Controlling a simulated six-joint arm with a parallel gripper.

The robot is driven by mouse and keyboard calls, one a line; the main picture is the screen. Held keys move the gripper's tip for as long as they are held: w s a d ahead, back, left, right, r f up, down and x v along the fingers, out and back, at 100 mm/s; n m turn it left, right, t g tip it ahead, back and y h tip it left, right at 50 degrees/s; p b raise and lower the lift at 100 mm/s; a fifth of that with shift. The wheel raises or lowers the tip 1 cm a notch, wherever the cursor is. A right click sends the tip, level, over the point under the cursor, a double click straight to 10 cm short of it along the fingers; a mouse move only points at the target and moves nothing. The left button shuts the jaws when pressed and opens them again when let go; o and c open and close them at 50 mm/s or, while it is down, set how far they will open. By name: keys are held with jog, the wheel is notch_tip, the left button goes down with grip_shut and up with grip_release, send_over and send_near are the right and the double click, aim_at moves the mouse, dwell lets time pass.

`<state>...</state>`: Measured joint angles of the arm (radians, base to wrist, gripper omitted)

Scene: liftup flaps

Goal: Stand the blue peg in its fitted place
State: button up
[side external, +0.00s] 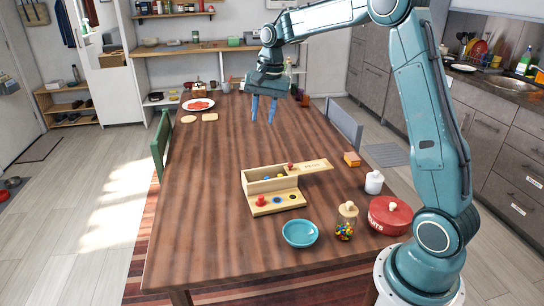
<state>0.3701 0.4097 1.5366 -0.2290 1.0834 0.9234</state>
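A light wooden box (256,187) stands mid-table. Its front ledge (262,211) carries a red peg (261,201) standing at the left, then a blue-marked place (277,199) and a yellow-marked place at the right (292,197). A small blue item (281,176), which looks like the blue peg, shows inside the box, partly hidden by its wall. A small yellow item (267,178) is beside it. A flat wooden flap (312,166) with a red knob (291,166) sticks out at the box's right. My gripper (263,120) is high behind the box, fingers apart and empty, pointing down.
A plate (198,105) lies far left. The table's left and middle are clear.

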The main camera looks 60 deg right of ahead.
jog(key=w+d+f+m, duration=0.2)
jog(key=d+f, duration=0.3)
jog(key=f, duration=0.2)
jog(key=w+d+f+m+g+y, duration=0.1)
jog(key=w+d+f+m, duration=0.2)
jog(key=d+f, duration=0.3)
notch_tip(320, 180, down, 2)
jog(key=shift+w+d+f+m, duration=0.15)
jog(key=shift+w+d+m, duration=0.05)
jog(key=shift+m, duration=0.1)
jog(key=shift+f, duration=0.1)
send_over(267, 177)
jog(key=shift+d+f, duration=0.2)
jog(key=shift+f, duration=1.9)
jog(key=shift+d+f, duration=0.15)
jog(key=shift+f, duration=1.95)
jog(key=shift+f, duration=0.1)
jog(key=shift+a+f, duration=0.2)
jog(key=shift+f, duration=1.05)
jog(key=shift+a+f, duration=0.15)
jog(key=shift+f, duration=1.05)
grip_shut()
